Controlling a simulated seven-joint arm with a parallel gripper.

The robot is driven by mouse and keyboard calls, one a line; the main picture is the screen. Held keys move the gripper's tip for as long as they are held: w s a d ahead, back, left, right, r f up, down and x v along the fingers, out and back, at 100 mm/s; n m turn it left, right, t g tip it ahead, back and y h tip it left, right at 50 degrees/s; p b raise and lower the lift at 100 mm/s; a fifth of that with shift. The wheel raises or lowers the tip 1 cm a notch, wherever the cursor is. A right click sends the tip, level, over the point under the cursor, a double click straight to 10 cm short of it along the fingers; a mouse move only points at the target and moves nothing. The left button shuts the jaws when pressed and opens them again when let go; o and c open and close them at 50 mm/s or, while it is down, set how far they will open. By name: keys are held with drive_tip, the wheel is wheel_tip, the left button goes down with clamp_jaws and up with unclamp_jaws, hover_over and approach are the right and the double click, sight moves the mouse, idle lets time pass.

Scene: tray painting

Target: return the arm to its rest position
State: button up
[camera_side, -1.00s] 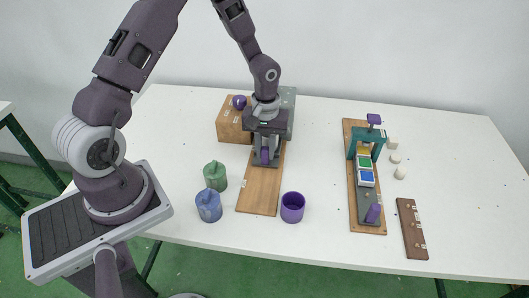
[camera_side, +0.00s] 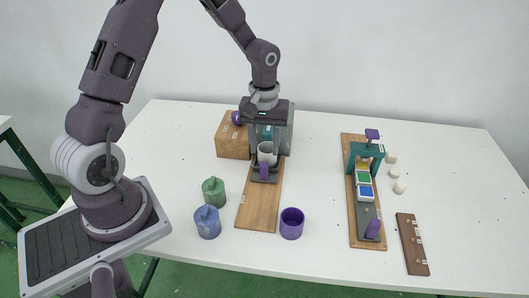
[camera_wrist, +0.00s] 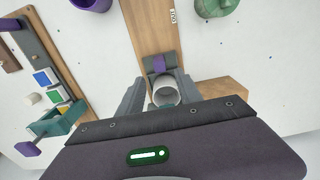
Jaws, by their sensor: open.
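My gripper (camera_side: 267,143) points down over the far end of a wooden board (camera_side: 259,205). It is open. In the wrist view its fingers (camera_wrist: 161,88) stand apart, with a white cup (camera_wrist: 165,97) showing between them. The white cup (camera_side: 267,152) stands on a grey base with a purple part (camera_side: 264,172) at its front. A tall grey block (camera_side: 290,126) stands behind and is partly hidden by my gripper. I cannot tell whether the fingers touch the cup.
A wooden box (camera_side: 232,144) with a purple knob stands left of my gripper. Green (camera_side: 214,191) and blue (camera_side: 207,222) lidded pots and a purple cup (camera_side: 291,223) stand nearer. At right are a teal-framed station (camera_side: 367,153) with coloured squares and a dark rack (camera_side: 412,243).

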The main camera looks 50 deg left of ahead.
drive_tip(key=s+d+r+m+t+y, duration=0.1)
drive_tip(key=s+d+r+m, duration=0.15)
drive_tip(key=r, duration=0.75)
drive_tip(key=s+d+r+m+t, duration=0.2)
drive_tip(key=s+r, duration=0.3)
drive_tip(key=s, duration=0.4)
drive_tip(key=s+d+r+m+t+h, duration=0.1)
drive_tip(key=s+d+r+m, duration=0.3)
drive_tip(key=s, duration=0.6)
wheel_tip(320, 180, up, 2)
drive_tip(key=shift+s+r+t, duration=0.2)
drive_tip(key=shift+r+t, duration=0.05)
drive_tip(key=shift+t, duration=0.55)
